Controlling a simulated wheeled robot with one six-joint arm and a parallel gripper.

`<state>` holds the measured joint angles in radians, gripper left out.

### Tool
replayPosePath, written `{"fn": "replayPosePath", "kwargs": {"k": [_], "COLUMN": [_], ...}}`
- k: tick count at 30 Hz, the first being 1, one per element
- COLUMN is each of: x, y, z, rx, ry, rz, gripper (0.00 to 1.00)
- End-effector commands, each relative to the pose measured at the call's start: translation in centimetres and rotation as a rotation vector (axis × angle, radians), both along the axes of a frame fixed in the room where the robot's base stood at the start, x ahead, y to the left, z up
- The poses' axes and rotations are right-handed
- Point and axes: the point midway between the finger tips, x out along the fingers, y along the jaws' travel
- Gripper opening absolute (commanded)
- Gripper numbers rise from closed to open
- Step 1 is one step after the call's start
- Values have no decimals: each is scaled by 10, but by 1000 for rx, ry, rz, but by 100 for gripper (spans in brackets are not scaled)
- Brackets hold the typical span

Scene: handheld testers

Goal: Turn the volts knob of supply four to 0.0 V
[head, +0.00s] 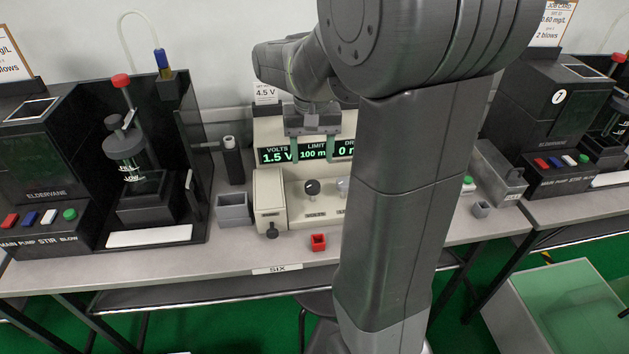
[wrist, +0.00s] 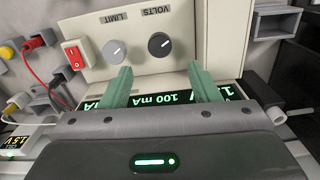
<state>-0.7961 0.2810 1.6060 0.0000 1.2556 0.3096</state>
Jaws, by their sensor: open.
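A cream bench supply (head: 270,185) stands behind my arm in the head view. Its green display (head: 277,155) reads 1.5 V under VOLTS and 100 mA under LIMIT; the draw reading is partly hidden. The dark volts knob (head: 312,187) is on the panel below; it also shows in the wrist view (wrist: 159,45), beside the light grey limit knob (wrist: 114,51). My gripper (head: 313,148) is open and empty, its green fingers in front of the display. In the wrist view my gripper (wrist: 161,82) has its fingers spread, apart from both knobs. No number four is visible on the supply.
A red rocker switch (wrist: 75,55) and plugged leads sit beside the knobs. The bench edge label reads SIX (head: 276,268). A card above reads 4.5 V (head: 265,93).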

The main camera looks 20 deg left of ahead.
Motion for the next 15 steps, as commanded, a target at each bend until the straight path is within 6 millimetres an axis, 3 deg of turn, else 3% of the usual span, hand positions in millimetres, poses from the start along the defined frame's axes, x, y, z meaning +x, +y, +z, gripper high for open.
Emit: {"fn": "replayPosePath", "kwargs": {"k": [1,6,15], "x": [0,0,0], "y": [-1,-1,0], "z": [-15,-49,-81], "rx": [-3,-2,0], "ry": [4,2,0], "rz": [0,0,0], "gripper": [56,56,56]}}
